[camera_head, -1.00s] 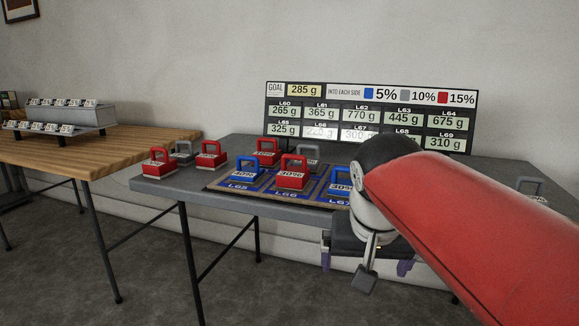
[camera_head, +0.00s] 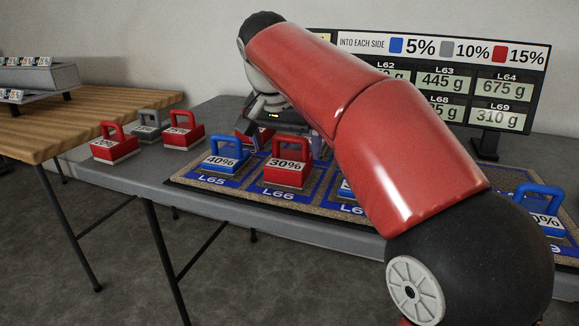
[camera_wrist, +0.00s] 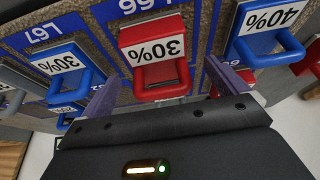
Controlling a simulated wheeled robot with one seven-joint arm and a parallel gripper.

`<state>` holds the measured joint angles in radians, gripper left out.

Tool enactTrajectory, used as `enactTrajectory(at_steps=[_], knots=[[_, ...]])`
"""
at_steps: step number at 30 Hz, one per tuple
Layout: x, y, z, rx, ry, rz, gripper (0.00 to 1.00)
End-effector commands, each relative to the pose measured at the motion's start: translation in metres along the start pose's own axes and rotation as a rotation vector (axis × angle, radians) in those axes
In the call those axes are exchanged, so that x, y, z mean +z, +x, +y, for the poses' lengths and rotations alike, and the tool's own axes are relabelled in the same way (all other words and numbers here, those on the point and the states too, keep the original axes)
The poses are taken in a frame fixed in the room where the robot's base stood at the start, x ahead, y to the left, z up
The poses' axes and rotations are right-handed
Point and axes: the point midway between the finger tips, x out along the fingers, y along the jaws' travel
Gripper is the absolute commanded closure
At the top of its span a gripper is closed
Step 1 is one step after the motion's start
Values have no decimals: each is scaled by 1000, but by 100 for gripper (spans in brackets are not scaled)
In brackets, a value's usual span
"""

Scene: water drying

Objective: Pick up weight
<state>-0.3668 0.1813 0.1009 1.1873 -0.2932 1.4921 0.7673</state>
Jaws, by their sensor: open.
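A red 30% weight (camera_head: 288,165) with a loop handle stands on the L66 cell of the mat. In the wrist view the same red weight (camera_wrist: 157,55) lies centred between the two purple fingers. My gripper (camera_wrist: 167,88) is open and empty, its fingers to either side of the weight's handle in that picture. In the head view my gripper (camera_head: 285,142) is just behind and above the red weight; contact cannot be told. A blue 40% weight (camera_head: 224,155) stands on L65 to the left; it is at right in the wrist view (camera_wrist: 262,35).
A blue 30% weight (camera_wrist: 62,65) on L67 is close beside. Red weights (camera_head: 115,147) (camera_head: 183,135) and a grey one (camera_head: 150,122) stand at the table's left end. A blue weight (camera_head: 541,205) is at right. The board (camera_head: 490,80) stands behind.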

Motion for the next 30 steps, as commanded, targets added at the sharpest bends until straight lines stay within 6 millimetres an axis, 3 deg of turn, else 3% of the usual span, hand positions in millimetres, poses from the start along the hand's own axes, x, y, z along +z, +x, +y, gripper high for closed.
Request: enactTrajectory(at_steps=[9,18,30], knots=[[0,46,2,1,0,-1,2],[0,51,2,-1,0,0,2],[0,50,2,-1,0,0,53]])
